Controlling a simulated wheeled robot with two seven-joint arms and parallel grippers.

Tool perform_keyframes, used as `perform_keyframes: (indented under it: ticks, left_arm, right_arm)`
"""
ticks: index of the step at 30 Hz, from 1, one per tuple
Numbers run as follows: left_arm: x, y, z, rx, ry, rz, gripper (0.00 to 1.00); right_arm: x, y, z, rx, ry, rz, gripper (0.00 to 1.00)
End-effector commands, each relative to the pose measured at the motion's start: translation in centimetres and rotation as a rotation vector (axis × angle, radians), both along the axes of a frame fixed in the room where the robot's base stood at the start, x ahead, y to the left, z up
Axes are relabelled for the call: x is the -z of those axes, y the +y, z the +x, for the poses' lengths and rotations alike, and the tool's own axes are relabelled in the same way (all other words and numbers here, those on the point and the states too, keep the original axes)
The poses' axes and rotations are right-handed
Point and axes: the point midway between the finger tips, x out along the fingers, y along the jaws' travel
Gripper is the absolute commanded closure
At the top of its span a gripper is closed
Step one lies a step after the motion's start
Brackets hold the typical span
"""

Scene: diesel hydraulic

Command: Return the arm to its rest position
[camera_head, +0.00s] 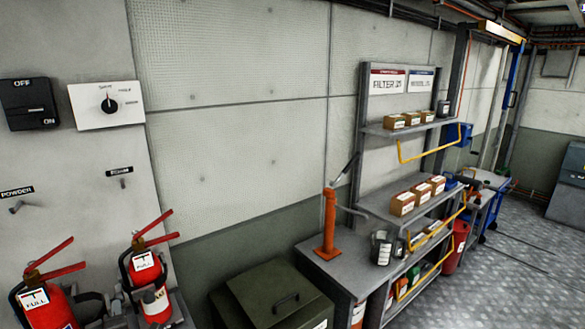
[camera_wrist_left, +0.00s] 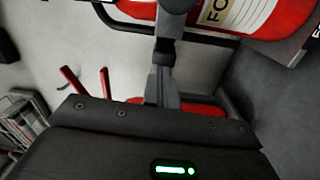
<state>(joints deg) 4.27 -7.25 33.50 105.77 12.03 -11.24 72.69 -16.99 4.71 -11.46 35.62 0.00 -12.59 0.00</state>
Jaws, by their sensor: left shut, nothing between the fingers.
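My left gripper (camera_wrist_left: 166,50) shows in the left wrist view as grey fingers, shut and empty, in front of its dark body with a green light. A red fire extinguisher (camera_wrist_left: 210,16) with a pale label lies across the top of that view, beyond the fingers; I cannot tell whether they touch it. Other red parts show behind and beside the gripper. I cannot clearly make out the left gripper in the head view. My right gripper is in neither view.
Two red extinguishers (camera_head: 45,305) (camera_head: 150,275) stand at the lower left. A dark green box (camera_head: 270,295) and a grey workbench (camera_head: 345,262) with an orange jack (camera_head: 328,225) stand along the wall. Open floor (camera_head: 500,245) lies at the right.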

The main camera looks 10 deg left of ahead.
Motion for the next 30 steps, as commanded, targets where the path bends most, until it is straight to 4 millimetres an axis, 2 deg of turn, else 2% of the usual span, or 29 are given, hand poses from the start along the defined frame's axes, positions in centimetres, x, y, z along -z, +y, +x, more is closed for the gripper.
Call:
perform_keyframes:
  ticks: [4, 7, 10, 11, 12, 14, 15, 18, 21, 24, 30]
  left_arm:
    - [0.0, -0.2, 0.2, 0.011, 0.014, 0.006, 1.00]
    - [0.6, -1.4, 0.3, 0.058, 0.101, 0.036, 1.00]
    - [1.9, -4.5, 0.0, 0.177, 0.300, 0.114, 1.00]
    - [2.6, -5.9, -0.2, 0.232, 0.385, 0.150, 1.00]
    - [3.7, -8.3, -0.9, 0.321, 0.518, 0.213, 1.00]
    - [5.7, -12.4, -2.6, 0.478, 0.727, 0.320, 1.00]
    - [7.0, -14.8, -4.1, 0.581, 0.852, 0.391, 1.00]
    - [9.3, -19.8, -8.1, 0.806, 1.086, 0.542, 1.00]
    - [10.7, -23.0, -11.7, 0.979, 1.236, 0.655, 1.00]
    - [11.6, -25.3, -14.9, 1.122, 1.343, 0.745, 1.00]
    - [12.4, -28.6, -20.6, 1.367, 1.485, 0.894, 1.00]
  right_arm:
    - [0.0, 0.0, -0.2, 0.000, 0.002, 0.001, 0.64]
    - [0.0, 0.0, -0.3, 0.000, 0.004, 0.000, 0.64]
    - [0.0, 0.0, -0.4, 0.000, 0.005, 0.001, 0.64]
    - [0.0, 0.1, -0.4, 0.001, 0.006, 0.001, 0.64]
    - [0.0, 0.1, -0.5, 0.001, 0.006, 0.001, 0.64]
    - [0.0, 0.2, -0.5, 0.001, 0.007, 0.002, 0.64]
    - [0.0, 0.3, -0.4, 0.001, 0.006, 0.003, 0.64]
    - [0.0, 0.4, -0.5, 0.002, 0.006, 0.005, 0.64]
    - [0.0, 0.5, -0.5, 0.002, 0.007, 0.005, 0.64]
    - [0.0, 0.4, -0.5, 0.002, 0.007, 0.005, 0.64]
    - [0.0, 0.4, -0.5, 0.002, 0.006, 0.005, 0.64]
